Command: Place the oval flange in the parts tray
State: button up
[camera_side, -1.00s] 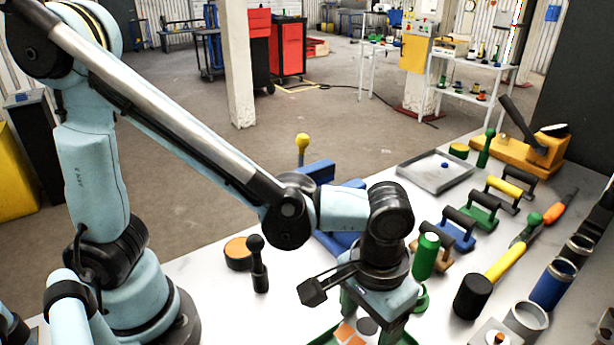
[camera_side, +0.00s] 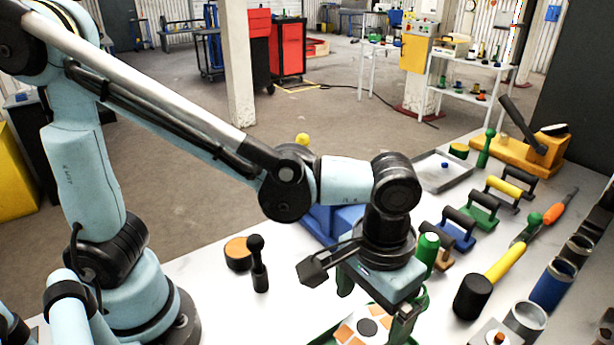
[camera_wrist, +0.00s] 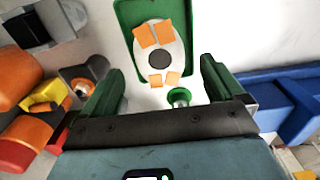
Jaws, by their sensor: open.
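A pale oval plate (camera_wrist: 177,50), which looks like the oval flange, has a dark round centre and several orange patches. The plate also shows in the side view (camera_side: 385,313), partly hidden by my gripper. My gripper (camera_wrist: 160,85) is open and empty, its green fingers apart, just on the near side of the plate. In the side view my gripper (camera_side: 376,308) hangs above the tray. I cannot tell which tray is the parts tray.
A grey tray (camera_side: 432,178) with a small blue knob lies farther back. Handled blocks, including a green one (camera_side: 480,213), a mallet (camera_side: 474,297) and cylinders stand to the right. A black peg (camera_side: 260,270) and an orange-topped disc (camera_side: 238,250) stand left. A blue fixture (camera_side: 345,218) is behind.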

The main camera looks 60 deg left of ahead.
aim_at(366, 328)
notch_tip(366, 328, up, 8)
jog(key=r, duration=0.1)
jog(key=w+a+f+t, duration=0.1)
jog(key=a+f+t, duration=0.1)
jog(key=a, duration=0.8)
jog(key=w+a+f+t, duration=0.1)
jog(key=a+t, duration=0.4)
jog(key=a, duration=0.6)
jog(key=shift+w+f, duration=0.3)
jog(key=shift+f, duration=0.55)
